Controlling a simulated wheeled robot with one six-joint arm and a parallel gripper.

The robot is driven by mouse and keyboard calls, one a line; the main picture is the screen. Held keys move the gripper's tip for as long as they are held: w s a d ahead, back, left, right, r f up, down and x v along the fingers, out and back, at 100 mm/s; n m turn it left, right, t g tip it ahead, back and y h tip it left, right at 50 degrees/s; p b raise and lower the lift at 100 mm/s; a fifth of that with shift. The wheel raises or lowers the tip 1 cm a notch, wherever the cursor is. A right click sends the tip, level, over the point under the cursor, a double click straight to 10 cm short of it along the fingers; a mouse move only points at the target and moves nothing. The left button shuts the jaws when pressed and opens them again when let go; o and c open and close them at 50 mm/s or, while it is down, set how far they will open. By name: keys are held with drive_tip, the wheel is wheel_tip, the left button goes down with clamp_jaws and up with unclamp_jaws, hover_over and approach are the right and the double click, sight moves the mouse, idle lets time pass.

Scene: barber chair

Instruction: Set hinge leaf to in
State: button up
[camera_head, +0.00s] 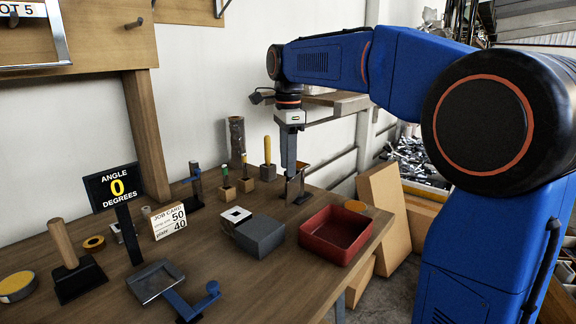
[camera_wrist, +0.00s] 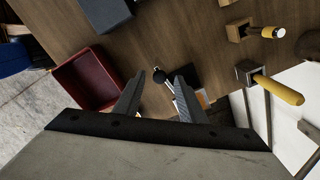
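My gripper (camera_head: 289,172) points down over the back right part of the workbench. In the wrist view its two fingers (camera_wrist: 158,98) stand apart with nothing clearly held between them. Just under it is a small upright stand with grey and brown plates (camera_head: 298,187), partly hidden by the gripper. In the wrist view a dark round knob on a thin bar (camera_wrist: 159,74) shows beyond the fingertips. A flat grey metal plate (camera_head: 155,281) with a blue-handled lever (camera_head: 200,302) lies at the front. I cannot tell which of these is the hinge leaf.
A red tray (camera_head: 335,234) and a grey block (camera_head: 260,236) sit in front of my gripper. Several wooden-based tools (camera_head: 246,184) stand to its left. Cardboard boxes (camera_head: 383,215) stand off the bench's right end.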

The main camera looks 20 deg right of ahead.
drive_tip(key=shift+f, duration=0.6)
clamp_jaws()
drive_tip(key=s+d+n, duration=0.1)
drive_tip(key=d+n, duration=0.9)
drive_tip(key=n, duration=0.6)
drive_tip(key=shift+d, duration=0.4)
idle(0.3)
